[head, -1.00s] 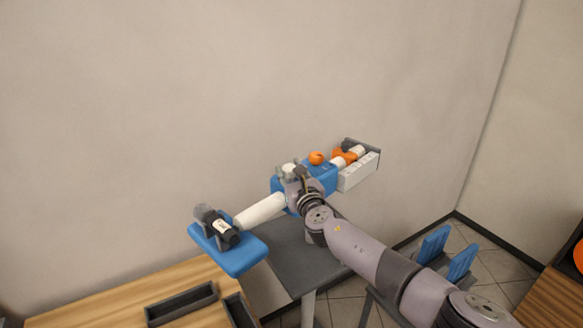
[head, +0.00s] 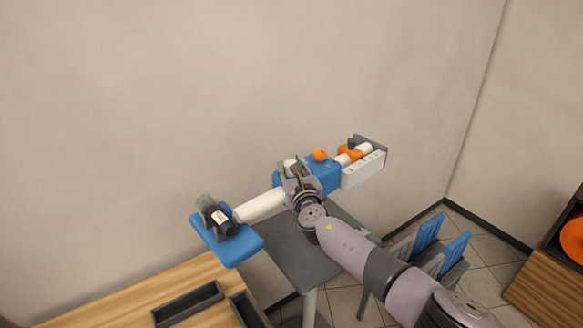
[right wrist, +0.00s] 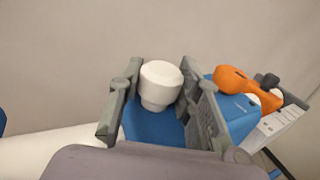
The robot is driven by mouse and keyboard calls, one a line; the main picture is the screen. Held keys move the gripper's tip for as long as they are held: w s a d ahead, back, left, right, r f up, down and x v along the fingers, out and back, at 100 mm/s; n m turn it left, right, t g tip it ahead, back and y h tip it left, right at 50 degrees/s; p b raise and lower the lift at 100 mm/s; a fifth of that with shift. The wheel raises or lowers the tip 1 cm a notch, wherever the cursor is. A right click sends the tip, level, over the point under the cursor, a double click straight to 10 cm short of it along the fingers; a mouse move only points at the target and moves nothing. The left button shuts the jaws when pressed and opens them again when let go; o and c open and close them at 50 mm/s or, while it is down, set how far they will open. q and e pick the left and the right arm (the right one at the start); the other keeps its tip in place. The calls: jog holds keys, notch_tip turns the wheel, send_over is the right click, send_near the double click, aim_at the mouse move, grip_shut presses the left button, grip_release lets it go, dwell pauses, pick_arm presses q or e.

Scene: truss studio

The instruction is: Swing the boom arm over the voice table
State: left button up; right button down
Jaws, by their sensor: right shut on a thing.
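The boom arm is a white tube (head: 260,206) with a blue plate (head: 237,249) at its left end and a blue block (head: 322,172) at its right. A black and white device (head: 216,216) sits on the plate. My right gripper (head: 297,176) is at the blue block. In the right wrist view its fingers (right wrist: 160,95) are shut on a white knob (right wrist: 160,82) that stands on the block. The blue plate hangs by the right back edge of a wooden table (head: 110,303); I cannot tell whether this is the voice table. My left gripper is out of view.
An orange knob (head: 319,154) and a pale box (head: 363,170) are at the boom's right end. A dark grey table (head: 290,255) is below the boom. Dark trays (head: 188,303) lie on the wooden table. Blue chairs (head: 428,232) stand at the right. A wall is behind.

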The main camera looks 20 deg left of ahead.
jog(key=c, duration=1.1)
grip_release()
jog(key=shift+a, duration=0.15)
jog(key=shift+v, duration=6.05)
jog(key=shift+w, duration=0.1)
